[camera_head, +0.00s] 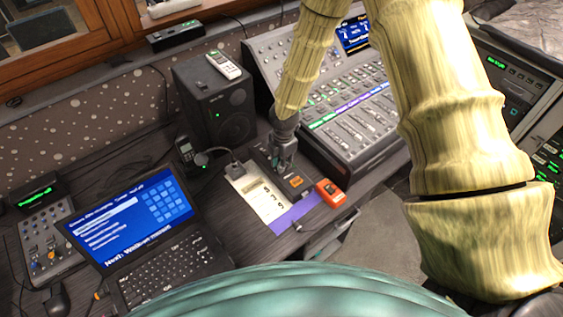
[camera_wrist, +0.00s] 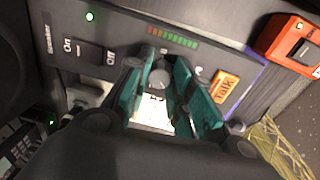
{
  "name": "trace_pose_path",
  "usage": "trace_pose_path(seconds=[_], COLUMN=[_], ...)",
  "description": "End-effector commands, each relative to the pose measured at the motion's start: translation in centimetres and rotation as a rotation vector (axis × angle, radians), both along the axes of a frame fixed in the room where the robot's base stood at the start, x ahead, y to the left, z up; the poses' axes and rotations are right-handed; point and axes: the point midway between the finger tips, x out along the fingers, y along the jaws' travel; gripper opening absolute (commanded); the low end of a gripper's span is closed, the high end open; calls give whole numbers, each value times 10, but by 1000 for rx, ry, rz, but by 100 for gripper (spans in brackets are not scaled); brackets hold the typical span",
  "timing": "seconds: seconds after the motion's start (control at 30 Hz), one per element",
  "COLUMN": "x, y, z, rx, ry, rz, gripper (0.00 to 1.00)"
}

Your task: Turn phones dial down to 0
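The small grey round dial (camera_wrist: 160,76) sits on a dark panel (camera_wrist: 125,32), below a row of green and red meter lights. My gripper (camera_wrist: 159,72) has its two teal fingers on either side of the dial. They stand apart, with a narrow gap visible beside the dial; contact is not clear. The dial's label and pointer cannot be read. In the head view, my gripper (camera_head: 284,160) points down over the same panel (camera_head: 262,160) and hides the dial.
The orange Talk button (camera_wrist: 224,87) is right of the fingers, and the On/Off speaker switch (camera_wrist: 88,52) is left. An orange device (camera_head: 330,192) lies beside the panel. The fader console (camera_head: 350,130), speaker (camera_head: 215,100) and laptop (camera_head: 140,230) stand close around.

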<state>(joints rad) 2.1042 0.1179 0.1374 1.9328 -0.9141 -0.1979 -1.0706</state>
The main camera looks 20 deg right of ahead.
Motion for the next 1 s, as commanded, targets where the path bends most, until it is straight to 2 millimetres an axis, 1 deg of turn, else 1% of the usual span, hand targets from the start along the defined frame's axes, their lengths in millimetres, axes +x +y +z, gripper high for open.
trace_pose_path(seconds=[0.03,0.07,0.1,0.4,0.53,0.67,1.0], x=[1,1,0,0,0,0,-4], y=[0,0,0,0,0,0,-1], z=[1,1,0,1,7,22,76], rx=[-1,-1,0,1,1,2,2], ry=[-1,-1,-1,0,-1,-1,-2], rz=[-1,-1,-1,-1,-1,-1,-2], gripper=[35,41,44,44,44,44,44])
